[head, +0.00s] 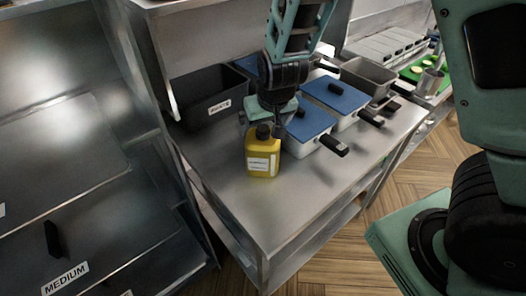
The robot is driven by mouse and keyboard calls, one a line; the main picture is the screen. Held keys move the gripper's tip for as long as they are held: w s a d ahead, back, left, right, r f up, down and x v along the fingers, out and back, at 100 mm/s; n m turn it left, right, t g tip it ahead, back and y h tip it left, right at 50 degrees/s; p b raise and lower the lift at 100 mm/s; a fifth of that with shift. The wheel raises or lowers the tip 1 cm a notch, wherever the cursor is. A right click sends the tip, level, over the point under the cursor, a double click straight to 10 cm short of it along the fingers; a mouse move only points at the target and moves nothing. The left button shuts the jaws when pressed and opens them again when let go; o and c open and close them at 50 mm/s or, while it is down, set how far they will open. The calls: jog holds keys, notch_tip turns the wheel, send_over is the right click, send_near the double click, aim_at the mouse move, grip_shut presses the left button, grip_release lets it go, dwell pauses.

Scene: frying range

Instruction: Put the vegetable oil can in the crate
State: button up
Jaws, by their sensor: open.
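The vegetable oil can (263,157) is yellow with a white label and a dark cap. It stands upright on the steel counter, near the counter's left front part. My gripper (265,121) is open just above and behind the can's cap. Part of the gripper is dark against the cap, so I cannot tell whether the fingers touch it. The crate (203,110) is black with a white label on its front and stands at the back left of the counter. Its inside is mostly dark.
The steel counter (241,207) is bare in front of the can. Blue-lidded containers (307,124) with black handles stand just right of the can. A metal pan (368,77) is farther right. A steel cabinet labelled MEDIUM (70,272) stands at the left.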

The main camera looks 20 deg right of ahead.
aim_at(264, 127)
jog(key=shift+p+x, duration=0.3)
jog(key=shift+x, duration=1.85)
jog(key=shift+s, duration=0.1)
jog(key=c, duration=1.1)
jog(key=shift+c, duration=0.2)
jog(key=shift+r, duration=0.2)
